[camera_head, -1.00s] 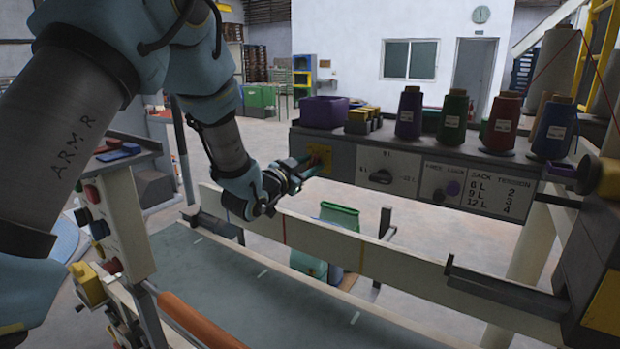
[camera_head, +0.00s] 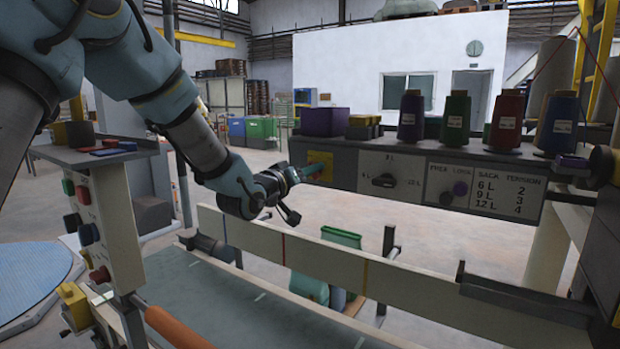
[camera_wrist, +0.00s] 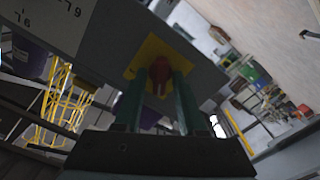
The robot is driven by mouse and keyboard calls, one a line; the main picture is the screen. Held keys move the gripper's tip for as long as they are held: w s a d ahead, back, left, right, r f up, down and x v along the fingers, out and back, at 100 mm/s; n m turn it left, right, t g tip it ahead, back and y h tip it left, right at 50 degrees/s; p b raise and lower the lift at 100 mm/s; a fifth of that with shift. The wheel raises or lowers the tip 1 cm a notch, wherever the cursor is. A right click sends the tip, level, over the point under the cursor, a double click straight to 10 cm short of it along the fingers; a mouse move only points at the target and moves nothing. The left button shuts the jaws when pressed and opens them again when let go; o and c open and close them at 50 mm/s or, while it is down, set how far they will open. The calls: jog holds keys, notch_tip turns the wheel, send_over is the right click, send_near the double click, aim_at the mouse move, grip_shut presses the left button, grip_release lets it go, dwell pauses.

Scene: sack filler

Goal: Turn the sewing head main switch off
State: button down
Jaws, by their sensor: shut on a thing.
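The main switch is a red rotary knob (camera_wrist: 160,72) on a yellow plate (camera_head: 321,158) at the left end of the grey control panel. In the wrist view the knob sits between the two green fingers of my gripper (camera_wrist: 158,84), with the yellow plate (camera_wrist: 143,50) behind it. My gripper (camera_head: 312,171) is shut on the knob and comes at it from the left in the head view. There the fingers and plate hide the knob. Shadow in the wrist view leaves the knob's exact setting unclear.
Thread cones (camera_head: 411,116) and a purple bin (camera_head: 324,122) stand on top. A pale rail (camera_head: 330,263) runs below my forearm. A button post (camera_head: 98,220) stands at left.

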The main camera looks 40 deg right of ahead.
jog(key=shift+f+n, duration=0.15)
jog(key=shift+n, duration=1.35)
jog(key=c, duration=0.8)
grip_release()
jog(key=shift+a, duration=0.1)
jog(key=b+v, duration=0.3)
jog(key=v, duration=0.7)
jog(key=shift+a, duration=0.35)
